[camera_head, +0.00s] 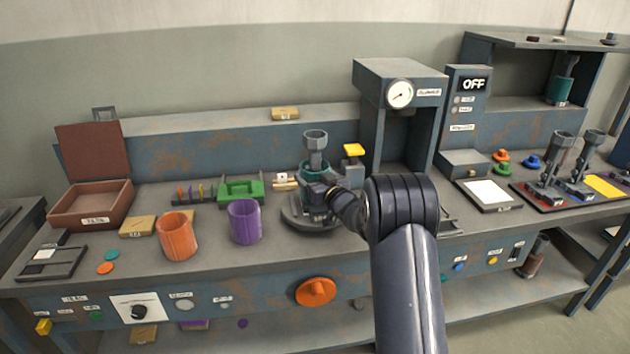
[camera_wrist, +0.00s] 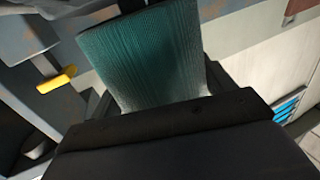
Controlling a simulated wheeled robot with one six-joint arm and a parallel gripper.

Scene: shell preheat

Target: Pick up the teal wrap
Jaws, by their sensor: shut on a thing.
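The teal wrap (camera_wrist: 145,55) is a ribbed teal sleeve. It fills the top middle of the wrist view, tilted, with the jaws at its two sides. In the head view the teal wrap (camera_head: 311,190) is on the round dark stand, partly hidden by my wrist. My gripper (camera_head: 322,190) comes from the right and is shut on the wrap. I cannot tell whether the wrap is clear of the stand.
A grey metal funnel-like piece (camera_head: 316,142) rises just above the wrap. A purple cup (camera_head: 244,221) and an orange cup (camera_head: 177,236) stand to the left. The gauge press (camera_head: 399,82) is close on the right. Another teal piece (camera_head: 560,89) is on the right shelf.

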